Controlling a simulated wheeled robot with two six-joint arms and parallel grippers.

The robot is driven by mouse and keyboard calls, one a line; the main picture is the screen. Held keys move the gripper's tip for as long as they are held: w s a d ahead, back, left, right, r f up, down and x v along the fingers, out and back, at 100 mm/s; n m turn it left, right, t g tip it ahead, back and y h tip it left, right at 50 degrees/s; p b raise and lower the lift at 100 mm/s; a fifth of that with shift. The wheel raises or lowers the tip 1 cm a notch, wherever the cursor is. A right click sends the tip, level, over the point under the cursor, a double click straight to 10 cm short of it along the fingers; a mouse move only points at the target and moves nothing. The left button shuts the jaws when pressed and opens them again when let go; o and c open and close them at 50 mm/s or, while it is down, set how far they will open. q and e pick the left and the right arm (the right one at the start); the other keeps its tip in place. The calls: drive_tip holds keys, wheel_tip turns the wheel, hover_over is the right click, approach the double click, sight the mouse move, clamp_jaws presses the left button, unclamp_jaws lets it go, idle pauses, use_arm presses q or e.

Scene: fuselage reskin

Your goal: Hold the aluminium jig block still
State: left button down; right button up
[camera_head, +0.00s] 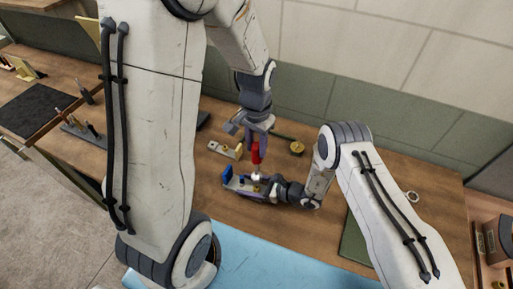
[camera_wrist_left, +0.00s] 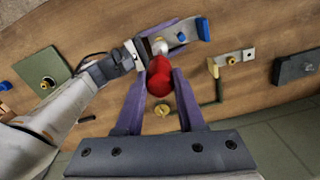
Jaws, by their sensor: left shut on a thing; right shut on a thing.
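The aluminium jig block (camera_head: 238,184), a grey piece with a blue end, lies on the wooden bench; it also shows in the left wrist view (camera_wrist_left: 183,36). My right gripper (camera_head: 266,188) is shut on its right end, low over the bench. My left gripper (camera_head: 258,136) is above the block, shut on a red-handled tool (camera_head: 256,153). The tool stands roughly upright with its silver lower end over the block. In the left wrist view the red handle (camera_wrist_left: 159,78) sits between the purple fingers. Whether its tip touches the block is hidden.
A similar bracket with a yellow end (camera_head: 226,149) lies just behind the block. A brass round piece (camera_head: 297,147) lies to the right. A green plate (camera_head: 355,240) and a blue mat (camera_head: 265,262) are nearer. A dark mat (camera_head: 36,110) lies far left.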

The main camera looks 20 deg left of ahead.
drive_tip(key=o, duration=0.9)
drive_tip(key=v, duration=1.1)
drive_tip(key=shift+d+r, duration=0.2)
drive_tip(key=shift+d, duration=0.4)
